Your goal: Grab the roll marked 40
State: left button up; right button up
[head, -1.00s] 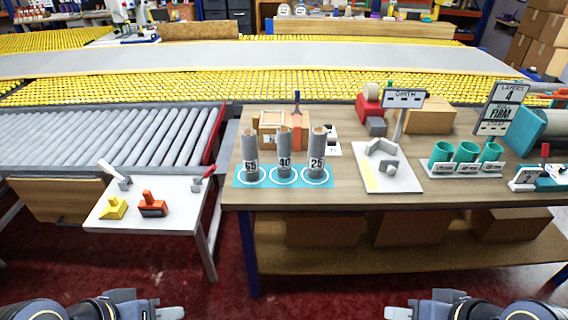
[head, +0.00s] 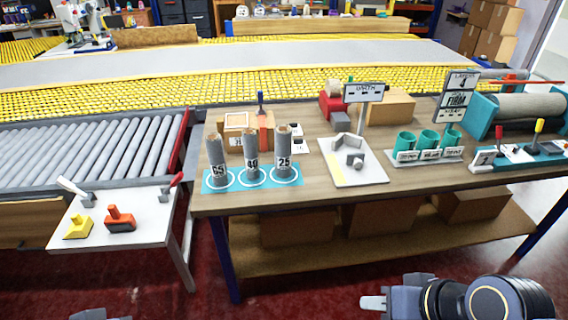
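The roll marked 40 (head: 251,160) is a grey upright cylinder. It stands in the middle of three rolls on a blue mat (head: 212,182) with white rings, near the left end of the wooden table. The roll marked 65 (head: 217,165) is on its left and the roll marked 25 (head: 284,158) on its right. My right gripper (head: 374,303) is low in front of the table, well apart from the rolls and pointing left; its opening cannot be made out. My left gripper (head: 100,315) barely shows at the bottom edge.
A white plate with grey blocks and a sign (head: 364,93) stands right of the rolls, then teal cups (head: 428,140). A cardboard box (head: 238,122) is behind the rolls. A white side table (head: 100,230) with yellow and red tools is at left. Red floor lies in front.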

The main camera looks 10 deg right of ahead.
aim_at(250, 135)
jog(key=u, duration=0.45)
jog(key=l+u, duration=0.4)
jog(key=i+l+u, duration=0.1)
jog(key=u, duration=0.3)
jog(key=l+u, duration=0.75)
jog(key=l, duration=1.2)
